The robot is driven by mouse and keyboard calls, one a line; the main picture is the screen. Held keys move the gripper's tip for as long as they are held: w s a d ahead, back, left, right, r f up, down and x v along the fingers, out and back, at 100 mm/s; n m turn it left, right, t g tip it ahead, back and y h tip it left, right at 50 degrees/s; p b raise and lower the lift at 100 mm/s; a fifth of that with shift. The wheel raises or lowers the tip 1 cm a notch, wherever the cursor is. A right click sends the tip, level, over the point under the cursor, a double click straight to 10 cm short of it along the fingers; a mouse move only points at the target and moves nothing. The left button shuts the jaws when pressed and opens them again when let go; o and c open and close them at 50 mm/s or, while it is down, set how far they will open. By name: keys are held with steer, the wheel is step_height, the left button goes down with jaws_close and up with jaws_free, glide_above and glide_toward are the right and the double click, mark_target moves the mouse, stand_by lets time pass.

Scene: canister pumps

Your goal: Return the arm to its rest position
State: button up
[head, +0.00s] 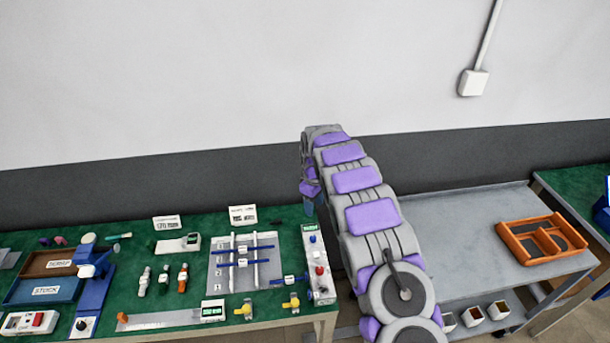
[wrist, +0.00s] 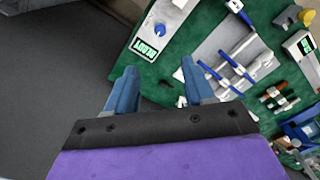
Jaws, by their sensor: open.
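My arm, grey with purple pads, stretches up and forward in the head view, over the gap between the green bench and the grey cart. My gripper (head: 309,203) hangs at its far end, beside the right end of the green bench, with the fingertips small and partly hidden there. In the wrist view my gripper (wrist: 157,80) shows two blue fingers spread apart. Nothing is between them. Dark floor and the edge of the green bench top (wrist: 165,85) lie beyond the fingers.
The bench top (head: 130,283) holds a rack with blue-ended rods (head: 243,262), a control box (head: 318,265), yellow fittings (head: 291,303) and trays at left. A grey cart (head: 455,225) with an orange tray (head: 541,239) stands right. The wall (head: 200,80) is behind.

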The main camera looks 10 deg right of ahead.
steer(key=s+d+r+m+b, duration=0.1)
steer(key=s+d+r+m, duration=0.15)
steer(key=s+r, duration=0.7)
steer(key=s+d+r+m+b, duration=0.1)
steer(key=s+r+m+b, duration=0.15)
steer(key=s+r, duration=0.65)
steer(key=s+a+f+m+g+b, duration=0.1)
steer(key=s+a+f+m, duration=0.1)
steer(key=s, duration=1.5)
steer(key=s+a+f+m+b, duration=0.1)
steer(key=s+f+m, duration=0.1)
steer(key=s, duration=1.5)
steer(key=shift+s+a+g, duration=0.3)
steer(key=shift+a+g, duration=0.05)
steer(key=shift+g, duration=0.05)
steer(key=shift+o, duration=0.4)
